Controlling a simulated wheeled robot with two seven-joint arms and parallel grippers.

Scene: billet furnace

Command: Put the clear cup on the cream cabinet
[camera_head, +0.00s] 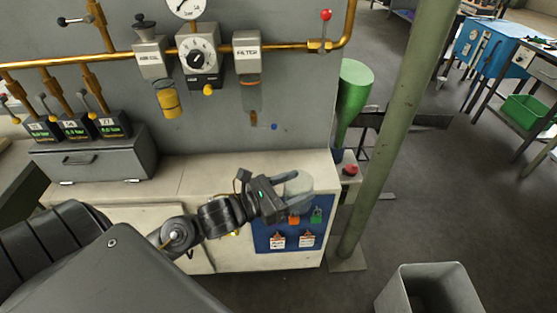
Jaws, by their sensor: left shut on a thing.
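The cream cabinet (205,172) stands against the grey panel, with a long pale top. My left gripper (300,191) reaches in from the left and is shut on the clear cup (298,182), a greyish see-through round shape between its fingers. The cup shows over the right part of the cabinet, near the front edge of its top. I cannot tell whether the cup touches the top. The fingers and wrist hide part of the cup. My right gripper is out of view.
A dark grey box (92,160) sits at the cabinet top's left end. A blue board (262,238) with tags and locks is on the cabinet's front right. A green post (385,140) stands right of it, and a grey bin (430,285) is on the floor. The cabinet top's middle is clear.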

